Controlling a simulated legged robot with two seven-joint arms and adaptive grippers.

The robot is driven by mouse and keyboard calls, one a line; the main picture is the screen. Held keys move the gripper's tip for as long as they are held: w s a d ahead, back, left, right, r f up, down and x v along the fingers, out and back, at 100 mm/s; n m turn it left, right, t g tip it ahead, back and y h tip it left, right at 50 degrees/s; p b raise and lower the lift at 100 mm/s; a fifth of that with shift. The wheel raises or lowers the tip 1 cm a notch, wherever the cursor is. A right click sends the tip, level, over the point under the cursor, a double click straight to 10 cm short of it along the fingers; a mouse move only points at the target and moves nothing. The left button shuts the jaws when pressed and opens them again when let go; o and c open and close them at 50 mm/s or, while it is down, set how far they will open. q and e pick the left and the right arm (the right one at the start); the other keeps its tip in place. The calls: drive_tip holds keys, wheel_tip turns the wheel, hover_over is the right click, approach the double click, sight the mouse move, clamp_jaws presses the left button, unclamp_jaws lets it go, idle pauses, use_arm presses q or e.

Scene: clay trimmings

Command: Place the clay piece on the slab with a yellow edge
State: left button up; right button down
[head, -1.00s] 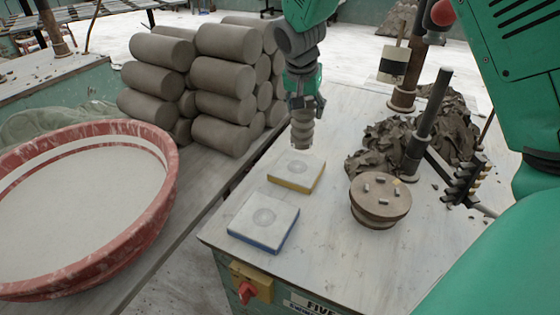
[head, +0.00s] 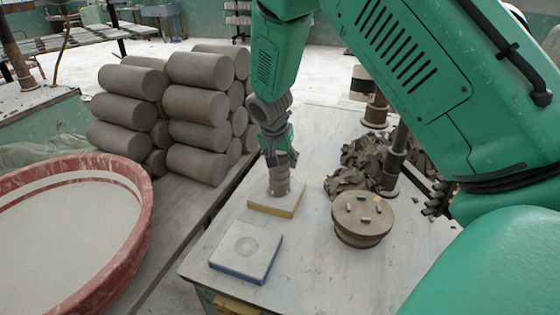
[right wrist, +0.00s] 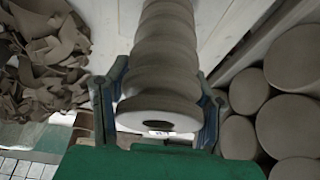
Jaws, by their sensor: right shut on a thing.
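The clay piece (head: 279,182) is a grey-brown ribbed column, held upright in my right gripper (head: 278,160). In the right wrist view the clay piece (right wrist: 162,60) sits between the two fingers of the gripper (right wrist: 160,105), which touch its sides. In the head view its lower end is over the slab with a yellow edge (head: 290,211) and appears at its top face; I cannot tell if it is resting there. The slab with a blue edge (head: 240,268) lies nearer, empty, with a round mark on top. My left gripper is not in view.
A round wooden turntable (head: 352,212) with small bits on top stands right of the slabs. Clay trimmings (head: 352,180) lie behind it. Stacked clay cylinders (head: 195,103) and a red-rimmed basin (head: 135,245) are at left. The table front is clear.

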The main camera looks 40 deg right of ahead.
drive_tip(key=shift+w+a, duration=0.1)
drive_tip(key=shift+a, duration=0.6)
drive_tip(key=c, duration=0.7)
unclamp_jaws()
drive_tip(key=shift+d+f, duration=0.2)
drive_tip(key=shift+d, duration=0.25)
drive_tip(key=shift+a, duration=0.15)
drive_tip(key=v, duration=1.2)
drive_tip(key=shift+a+r+p, duration=0.15)
drive_tip(key=shift+r+p, duration=0.1)
drive_tip(key=shift+p, duration=0.2)
